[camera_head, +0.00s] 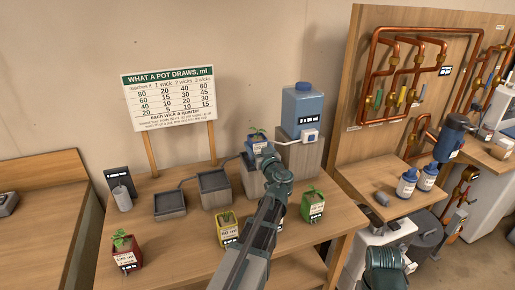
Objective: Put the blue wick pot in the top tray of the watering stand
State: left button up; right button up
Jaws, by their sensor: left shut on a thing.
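The blue wick pot (258,148), with a small green plant and a white label, is upright at the top step of the watering stand. My left gripper (270,160) is shut on it from the front right and hides part of it. The top tray (247,174) is mostly hidden behind the pot and gripper, so I cannot tell whether the pot rests in it or is held just above. The middle tray (213,187) and the low tray (170,205) step down to the left and look empty. My right gripper is not in view.
A yellow pot (227,229), a green pot (313,204) and a red pot (125,250) stand on the bench near my left arm. A blue water tank (302,108) stands on a block right of the trays. A chart sign (170,98) stands behind.

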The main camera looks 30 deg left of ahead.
pick_arm(q)
jog(key=shift+f, duration=0.1)
jog(key=o, duration=1.1)
jog(key=shift+f, duration=0.1)
jog(key=o, duration=0.4)
jog(key=shift+r, duration=0.2)
jog(key=shift+s+d, duration=0.2)
jog(key=shift+d, duration=0.05)
jog(key=v, duration=1.1)
jog(key=shift+s+d, duration=0.15)
jog(key=shift+s, duration=0.05)
